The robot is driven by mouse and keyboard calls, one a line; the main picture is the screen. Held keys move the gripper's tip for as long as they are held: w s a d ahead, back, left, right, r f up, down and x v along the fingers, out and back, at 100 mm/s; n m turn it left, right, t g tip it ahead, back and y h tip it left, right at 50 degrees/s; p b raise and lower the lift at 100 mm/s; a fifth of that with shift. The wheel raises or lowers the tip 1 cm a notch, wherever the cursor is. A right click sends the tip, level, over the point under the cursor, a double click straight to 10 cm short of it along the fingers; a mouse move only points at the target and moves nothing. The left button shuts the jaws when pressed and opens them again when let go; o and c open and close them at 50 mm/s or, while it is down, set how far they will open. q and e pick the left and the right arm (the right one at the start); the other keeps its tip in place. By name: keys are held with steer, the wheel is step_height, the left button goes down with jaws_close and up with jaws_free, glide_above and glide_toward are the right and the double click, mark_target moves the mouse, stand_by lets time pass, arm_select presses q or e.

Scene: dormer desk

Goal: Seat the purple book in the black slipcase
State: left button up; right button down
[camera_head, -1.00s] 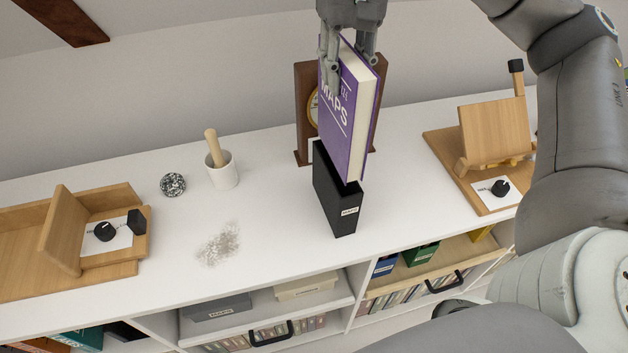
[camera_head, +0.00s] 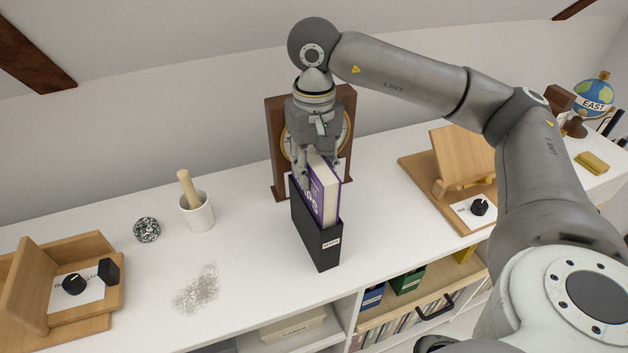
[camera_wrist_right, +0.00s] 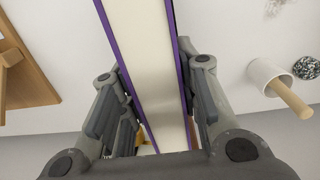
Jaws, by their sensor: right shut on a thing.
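The purple book (camera_head: 325,191) stands upright, most of its height inside the black slipcase (camera_head: 315,232), with its upper part and white page edge showing above the rim. The slipcase stands on the white desktop and has a small white label on its narrow front face. My right gripper (camera_head: 318,172) is shut on the top of the book, its fingers close above the slipcase. In the right wrist view the book's white pages and purple covers (camera_wrist_right: 148,70) run between the two fingers. The slipcase's inside is hidden. My left gripper is not in view.
A brown-framed clock (camera_head: 277,150) stands right behind the slipcase. A white mortar with a pestle (camera_head: 197,215) and a speckled ball (camera_head: 147,229) are to the left. A wooden stand (camera_head: 425,180) is to the right.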

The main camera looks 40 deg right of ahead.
step_height(320, 180, down, 3)
steer(key=shift+f, duration=0.15)
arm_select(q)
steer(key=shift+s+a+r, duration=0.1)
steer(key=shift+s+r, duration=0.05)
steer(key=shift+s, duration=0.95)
arm_select(e)
steer(key=shift+f, duration=0.15)
steer(key=shift+f, duration=0.2)
steer(key=c, duration=1.1)
jaws_free()
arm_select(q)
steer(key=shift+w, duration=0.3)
arm_select(e)
steer(key=shift+r, duration=0.15)
